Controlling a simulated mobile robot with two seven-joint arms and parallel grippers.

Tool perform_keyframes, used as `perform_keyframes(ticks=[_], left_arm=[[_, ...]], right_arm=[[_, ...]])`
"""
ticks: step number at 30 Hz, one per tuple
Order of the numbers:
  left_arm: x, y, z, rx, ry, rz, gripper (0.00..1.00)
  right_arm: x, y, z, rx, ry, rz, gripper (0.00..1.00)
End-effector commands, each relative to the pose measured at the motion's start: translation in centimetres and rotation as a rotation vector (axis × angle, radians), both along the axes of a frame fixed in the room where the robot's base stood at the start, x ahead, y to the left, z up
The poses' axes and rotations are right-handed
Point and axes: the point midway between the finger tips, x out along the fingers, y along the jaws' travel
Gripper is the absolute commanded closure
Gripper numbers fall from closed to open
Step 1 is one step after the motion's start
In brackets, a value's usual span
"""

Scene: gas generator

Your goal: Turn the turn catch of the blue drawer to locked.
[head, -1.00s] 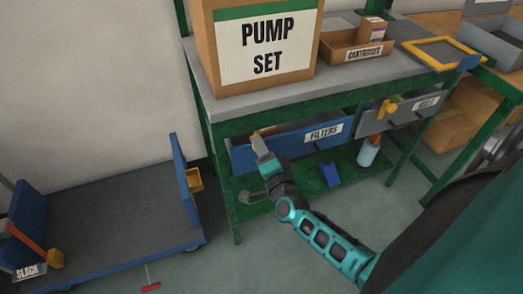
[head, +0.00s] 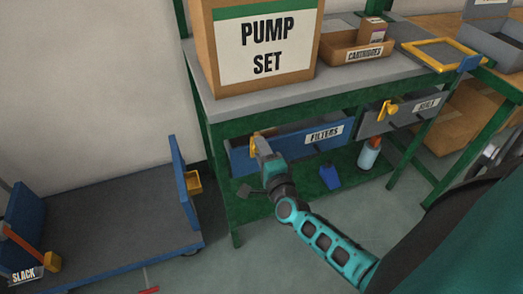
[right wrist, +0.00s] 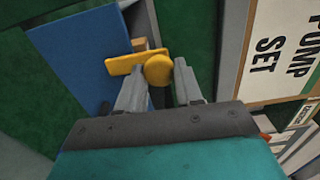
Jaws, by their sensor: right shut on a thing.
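The blue drawer (head: 290,145) labelled FILTERS sits under the bench top, with its yellow turn catch (head: 255,141) near its left end. The catch looks roughly upright in the head view. My right gripper (head: 262,147) reaches it from the front and is shut on it. In the right wrist view the catch's rounded yellow part (right wrist: 158,70) sits between the two fingertips (right wrist: 160,80), and its flat bar sticks out to the left. The blue drawer front (right wrist: 70,60) is behind it. The fingers hide part of the catch in the head view. My left gripper is not in view.
A grey drawer (head: 375,121) with its own yellow catch (head: 388,110) is to the right. A PUMP SET box (head: 265,45) stands on the bench. A blue item (head: 329,176) and a bottle (head: 368,154) are on the lower shelf. A blue cart (head: 100,225) stands left.

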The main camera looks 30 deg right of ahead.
Motion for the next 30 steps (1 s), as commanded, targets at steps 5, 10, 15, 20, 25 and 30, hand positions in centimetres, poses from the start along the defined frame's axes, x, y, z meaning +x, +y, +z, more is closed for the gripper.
perform_keyframes(ticks=[5,10,15,20,25,30], left_arm=[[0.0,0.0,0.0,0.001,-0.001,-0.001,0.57],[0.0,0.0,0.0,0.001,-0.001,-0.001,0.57],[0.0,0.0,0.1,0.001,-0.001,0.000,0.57],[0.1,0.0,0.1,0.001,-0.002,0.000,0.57],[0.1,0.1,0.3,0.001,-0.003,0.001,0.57],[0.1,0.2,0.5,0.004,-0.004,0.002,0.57]], right_arm=[[0.0,0.1,-0.1,0.005,0.001,0.000,0.63],[0.0,0.0,-0.1,0.003,0.001,0.000,0.46],[0.0,0.0,0.0,0.002,0.001,0.000,0.40],[-0.1,0.1,0.0,0.001,0.001,0.000,0.40],[-1.7,0.4,-0.1,0.002,0.004,0.000,0.40],[-5.1,1.2,-0.1,0.001,0.005,0.001,0.40]])
